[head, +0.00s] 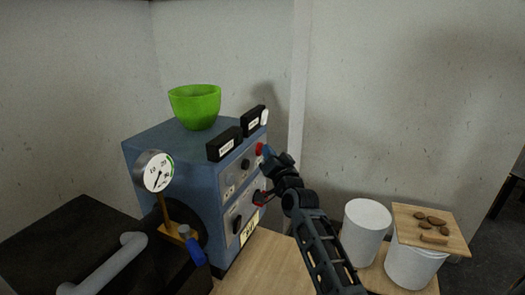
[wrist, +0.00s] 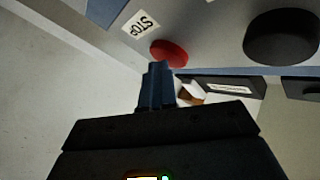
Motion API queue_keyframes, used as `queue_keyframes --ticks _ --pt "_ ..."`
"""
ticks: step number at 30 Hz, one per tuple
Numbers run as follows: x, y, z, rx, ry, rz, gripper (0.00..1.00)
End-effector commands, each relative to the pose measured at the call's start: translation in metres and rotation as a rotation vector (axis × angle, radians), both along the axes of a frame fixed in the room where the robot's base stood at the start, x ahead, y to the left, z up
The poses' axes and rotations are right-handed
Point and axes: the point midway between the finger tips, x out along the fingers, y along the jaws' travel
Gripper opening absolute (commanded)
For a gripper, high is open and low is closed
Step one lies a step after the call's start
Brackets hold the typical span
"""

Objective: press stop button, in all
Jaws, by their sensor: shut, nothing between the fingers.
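The round red stop button (wrist: 169,53) shows in the wrist view beside a white label (wrist: 141,24) reading STOP. A red button (head: 259,148) also shows in the head view, high on the front panel of the blue machine (head: 165,145). My gripper (wrist: 158,70) is shut and empty, with its fingertips right by the red button. I cannot tell whether they touch it. In the head view my gripper (head: 268,153) is at the panel's upper right, and its tips are small and partly hidden.
A green bowl (head: 195,106) and black labelled boxes (head: 224,144) are on the machine. A round gauge (head: 155,171) stands at its left. A black knob (wrist: 282,37) is beside the button. White buckets (head: 366,230) stand at the right, one under a wooden board (head: 430,228).

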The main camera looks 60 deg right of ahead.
Motion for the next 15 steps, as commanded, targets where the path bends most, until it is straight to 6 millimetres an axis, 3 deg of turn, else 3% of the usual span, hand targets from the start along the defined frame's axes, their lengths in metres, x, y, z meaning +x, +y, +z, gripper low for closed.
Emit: queue_keyframes --ticks 2,15 --pt "0.004 0.006 -0.001 0.000 -0.001 0.015 0.00" --pt "-0.017 0.004 0.000 0.000 -0.001 0.008 0.00"
